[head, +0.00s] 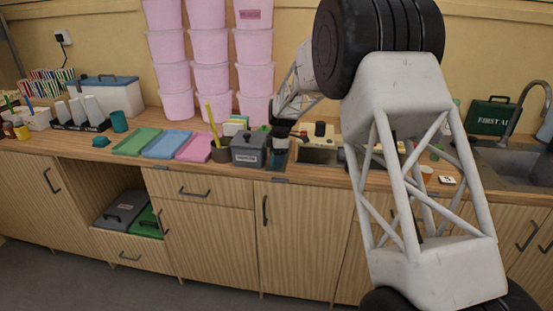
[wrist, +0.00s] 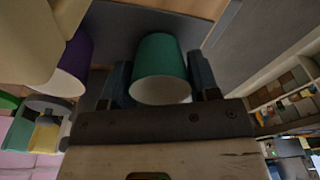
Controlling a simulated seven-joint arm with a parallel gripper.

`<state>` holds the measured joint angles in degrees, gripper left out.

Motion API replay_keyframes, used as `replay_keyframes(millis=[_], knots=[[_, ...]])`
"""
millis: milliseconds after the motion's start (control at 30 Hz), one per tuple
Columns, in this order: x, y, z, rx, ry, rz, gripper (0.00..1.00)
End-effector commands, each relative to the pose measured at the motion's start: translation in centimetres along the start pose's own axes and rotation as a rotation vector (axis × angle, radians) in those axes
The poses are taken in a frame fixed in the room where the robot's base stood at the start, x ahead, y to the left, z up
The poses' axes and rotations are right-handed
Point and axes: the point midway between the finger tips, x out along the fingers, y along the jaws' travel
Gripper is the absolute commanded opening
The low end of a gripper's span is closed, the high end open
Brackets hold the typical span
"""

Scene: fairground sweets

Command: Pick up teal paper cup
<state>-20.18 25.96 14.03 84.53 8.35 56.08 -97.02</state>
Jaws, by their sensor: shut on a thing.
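My gripper (wrist: 160,84) is shut on the teal paper cup (wrist: 160,62), with one dark finger on each side of it. The cup's pale open end faces the wrist camera. In the head view my gripper (head: 278,158) is over the counter, just right of a grey lidded box; the cup is too small and dark there to make out clearly. A purple cup (wrist: 76,62) is left of the held cup in the wrist view, apart from it.
The grey lidded box (head: 248,150) and a cream machine (head: 317,148) flank my gripper. Stacked pink tubs (head: 209,47) stand behind. Green, blue and pink mats (head: 166,145) lie left. Another teal container (head: 119,121) stands farther left. A sink (head: 500,155) is right.

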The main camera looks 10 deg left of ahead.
Motion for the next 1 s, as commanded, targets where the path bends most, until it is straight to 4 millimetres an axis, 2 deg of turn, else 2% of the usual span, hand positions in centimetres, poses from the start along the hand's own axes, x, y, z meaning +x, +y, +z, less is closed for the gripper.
replay_keyframes(millis=[167,333,567,1000], knots=[[-1.3,0.0,-0.2,0.0,0.0,0.001,0.33],[-3.5,0.0,-0.4,0.0,0.0,0.002,0.33],[-3.5,-2.8,-0.5,0.0,0.0,0.002,0.33],[-4.1,-9.5,-0.7,0.0,0.0,0.001,0.33]])
